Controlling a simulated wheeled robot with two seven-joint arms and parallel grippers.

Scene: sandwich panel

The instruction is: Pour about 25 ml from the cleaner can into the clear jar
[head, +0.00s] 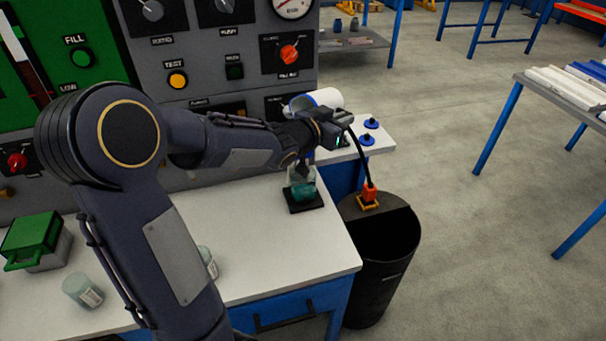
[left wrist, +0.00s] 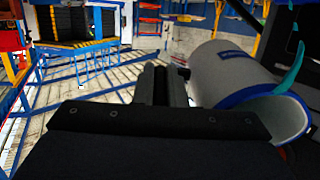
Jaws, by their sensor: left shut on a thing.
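The cleaner can (head: 326,97) is white with a blue rim. It is tipped almost level, its mouth toward the left, above the clear jar (head: 306,174). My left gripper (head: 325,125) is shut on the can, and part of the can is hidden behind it. The jar stands on a black square pad (head: 305,207) with teal liquid in its lower part. In the left wrist view the can (left wrist: 235,70) lies at the right, with a curved teal streak, apparently liquid, by its open mouth. The jar does not show there. My right gripper is not in view.
A dark bin (head: 382,270) stands at the bench's right end, with an orange fitting on its lid. A green box (head: 35,240) and a pale teal container (head: 83,290) are at the left of the bench. Blue caps (head: 368,139) lie behind. A control panel (head: 215,85) backs the bench.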

